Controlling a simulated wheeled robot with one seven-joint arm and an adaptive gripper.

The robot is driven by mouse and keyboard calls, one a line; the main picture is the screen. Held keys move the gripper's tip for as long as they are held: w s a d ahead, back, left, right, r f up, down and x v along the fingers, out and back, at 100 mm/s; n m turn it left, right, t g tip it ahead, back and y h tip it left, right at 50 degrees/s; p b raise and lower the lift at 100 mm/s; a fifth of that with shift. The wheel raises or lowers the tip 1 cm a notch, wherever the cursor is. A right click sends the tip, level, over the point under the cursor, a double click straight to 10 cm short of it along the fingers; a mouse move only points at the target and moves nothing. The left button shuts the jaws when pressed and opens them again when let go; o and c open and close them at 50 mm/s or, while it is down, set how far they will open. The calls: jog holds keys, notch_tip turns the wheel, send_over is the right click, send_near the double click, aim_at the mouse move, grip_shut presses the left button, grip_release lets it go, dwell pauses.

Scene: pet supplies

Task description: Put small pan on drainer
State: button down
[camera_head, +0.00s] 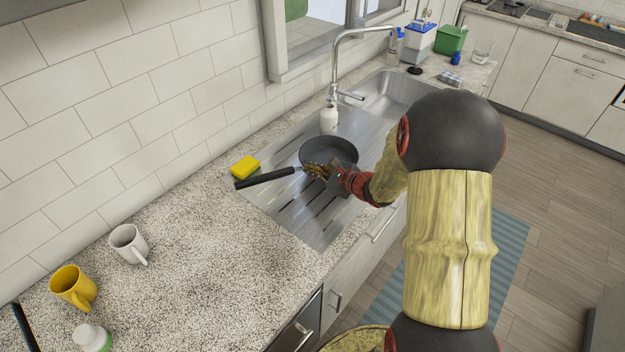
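A small dark pan (337,149) with a long black handle (264,177) is on or just above the metal drainer (318,221) beside the sink. Its handle points left, past the drainer's left edge. My gripper (312,170) is at the near rim of the pan, close to where the handle joins. The fingers overlap the pan and handle in this view. I cannot tell whether they are closed on it, or whether the pan rests fully on the drainer.
A yellow sponge (244,167) lies left of the drainer. A white bottle (329,120) and the faucet (336,72) stand behind the pan. The sink (384,93) is at the back right. A white mug (128,243) and a yellow mug (73,287) stand at left; the counter between is clear.

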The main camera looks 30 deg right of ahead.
jog(key=shift+w+d+f, duration=0.35)
jog(key=shift+w+f, duration=0.1)
jog(key=shift+f, duration=0.15)
jog(key=shift+f+b, duration=0.65)
jog(key=shift+f, duration=0.8)
jog(key=shift+f, duration=0.15)
jog(key=c, duration=2.5)
grip_release()
jog(key=shift+f, duration=0.1)
jog(key=shift+c, duration=0.2)
jog(key=o, duration=0.4)
jog(key=shift+o, duration=0.5)
